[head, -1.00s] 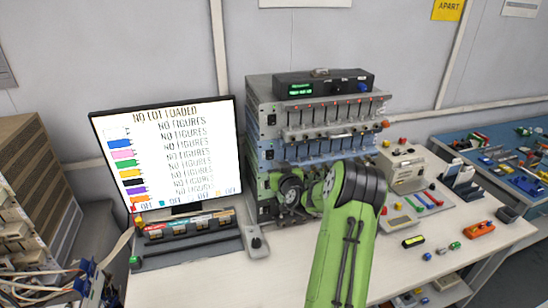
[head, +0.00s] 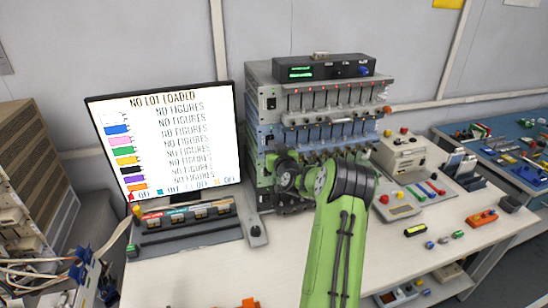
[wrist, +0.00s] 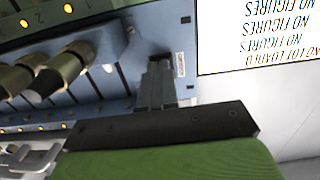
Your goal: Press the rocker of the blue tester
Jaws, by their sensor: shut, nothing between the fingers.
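The blue tester (head: 268,134) is a slab in the rack, below a grey one, with a row of cell clamps along its front. In the wrist view its blue face (wrist: 178,22) fills the upper left, tilted and upside down. My gripper (wrist: 157,72) is shut and empty, its fingertips close to or at the dark switch area on the face, by a small white label. The fingers cover the rocker, so I cannot tell its position or whether they touch it. In the head view my green wrist covers the tester's lower left front.
The monitor (head: 165,140) stands close left of the rack and reads "NO LOT LOADED". Grey testers (head: 262,78) sit above the blue one. A beige machine (head: 402,152) is to the right. Brass clamps (wrist: 70,62) stick out near my fingers.

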